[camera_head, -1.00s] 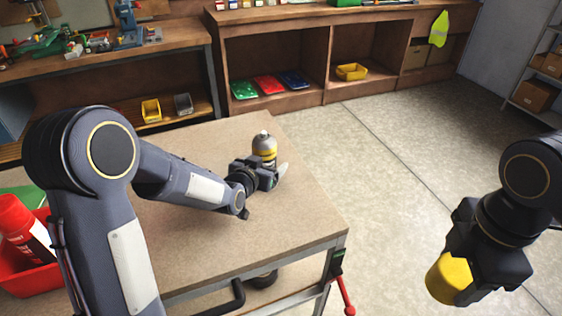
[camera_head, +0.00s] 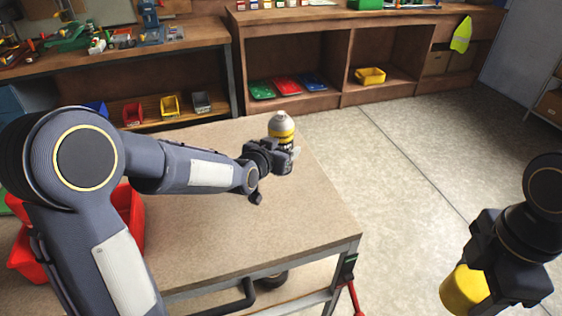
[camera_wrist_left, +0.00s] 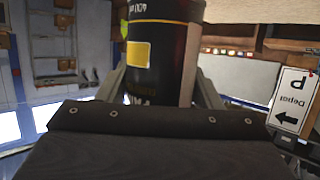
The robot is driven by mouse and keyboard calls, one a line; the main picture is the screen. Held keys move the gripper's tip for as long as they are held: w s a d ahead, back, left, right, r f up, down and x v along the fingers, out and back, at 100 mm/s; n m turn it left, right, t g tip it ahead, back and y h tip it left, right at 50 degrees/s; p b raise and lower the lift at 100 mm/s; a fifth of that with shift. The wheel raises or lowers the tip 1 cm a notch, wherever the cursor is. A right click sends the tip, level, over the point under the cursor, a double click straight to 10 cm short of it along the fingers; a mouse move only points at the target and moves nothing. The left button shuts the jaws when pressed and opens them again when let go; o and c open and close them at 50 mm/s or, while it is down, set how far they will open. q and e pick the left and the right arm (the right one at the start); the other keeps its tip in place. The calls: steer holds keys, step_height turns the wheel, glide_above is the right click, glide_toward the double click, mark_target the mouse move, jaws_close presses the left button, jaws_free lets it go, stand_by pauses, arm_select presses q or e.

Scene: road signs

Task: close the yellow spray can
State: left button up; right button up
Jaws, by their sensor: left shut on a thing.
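The spray can (camera_head: 282,131), with a pale domed top, a yellow band and a dark lower body, is upright at the far corner of the table. My left gripper (camera_head: 284,158) is shut on its lower body. In the left wrist view the dark can (camera_wrist_left: 163,55) stands between the two fingers. I cannot tell if its base touches the table. My right gripper (camera_head: 488,284), at the lower right, is shut on a yellow cap (camera_head: 463,290) and holds it out over the floor, well apart from the can.
The tabletop (camera_head: 270,215) is bare around the can. A red bin (camera_head: 130,222) is at the table's left, partly behind my left arm. Wooden shelving (camera_head: 340,62) with coloured trays stands behind. Open floor (camera_head: 400,190) lies right of the table.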

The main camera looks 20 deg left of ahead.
mark_target(281, 135)
arm_select(q)
step_height(281, 135, up, 5)
steer(key=shift+f, duration=0.2)
steer(key=o, duration=0.5)
steer(key=c, duration=0.7)
steer(key=shift+f, duration=0.1)
steer(key=shift+c, duration=0.3)
